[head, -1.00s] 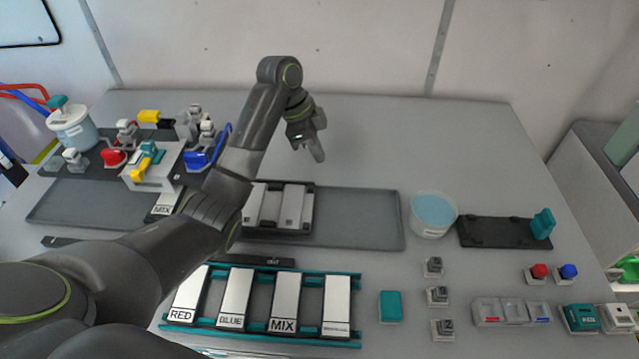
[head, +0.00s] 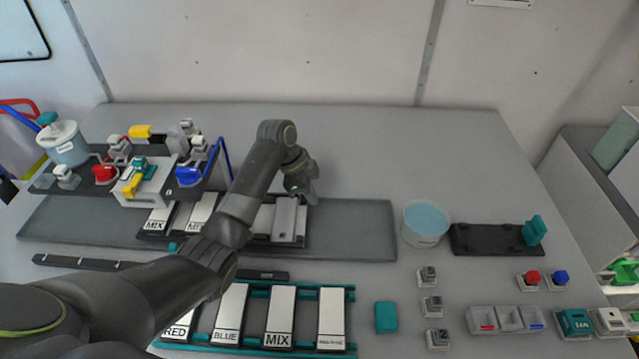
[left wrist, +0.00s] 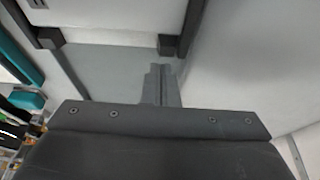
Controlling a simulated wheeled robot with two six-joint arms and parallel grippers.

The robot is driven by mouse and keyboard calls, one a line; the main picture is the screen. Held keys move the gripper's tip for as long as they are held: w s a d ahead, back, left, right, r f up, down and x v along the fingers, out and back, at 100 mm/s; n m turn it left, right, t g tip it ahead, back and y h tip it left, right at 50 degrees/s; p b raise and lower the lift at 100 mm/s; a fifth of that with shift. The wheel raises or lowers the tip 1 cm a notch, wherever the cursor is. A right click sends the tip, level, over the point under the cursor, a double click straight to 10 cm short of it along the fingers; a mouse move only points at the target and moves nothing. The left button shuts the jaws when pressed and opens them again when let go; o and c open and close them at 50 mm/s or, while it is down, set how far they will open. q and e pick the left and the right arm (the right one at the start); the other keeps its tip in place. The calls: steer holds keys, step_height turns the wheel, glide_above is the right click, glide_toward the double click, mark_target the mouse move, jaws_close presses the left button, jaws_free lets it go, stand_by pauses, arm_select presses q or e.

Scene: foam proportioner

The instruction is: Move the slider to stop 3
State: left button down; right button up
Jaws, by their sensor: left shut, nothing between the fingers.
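A dark slider frame (head: 307,228) carrying pale plates, some labelled MIX and MED, sits on a long grey track (head: 352,228). My left forearm hides its middle. My left gripper (head: 308,198) is shut and empty, its fingertips close to the right end of the frame in the head view; I cannot tell whether they touch it. In the left wrist view the closed fingers (left wrist: 160,85) point at a grey surface, with dark parts near them. I see no legible stop number on the track. My right gripper is not in view.
A valve assembly (head: 150,180) with coloured handles stands at the left. A blue-filled tub (head: 425,224) stands right of the track. A teal rack (head: 318,294) with labelled plates lies in front. Small grey blocks (head: 432,306) and buttons sit at the right.

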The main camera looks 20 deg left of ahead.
mark_target(294, 201)
arm_select(q)
steer(key=shift+a+f, duration=0.1)
steer(key=shift+a, duration=0.25)
steer(key=shift+d, duration=0.1)
steer(key=a+p, duration=0.1)
steer(key=a, duration=0.1)
steer(key=s+a, duration=0.1)
steer(key=a, duration=0.1)
steer(key=shift+s+a+p, duration=0.15)
steer(key=shift+a+p, duration=0.2)
steer(key=shift+a, duration=0.15)
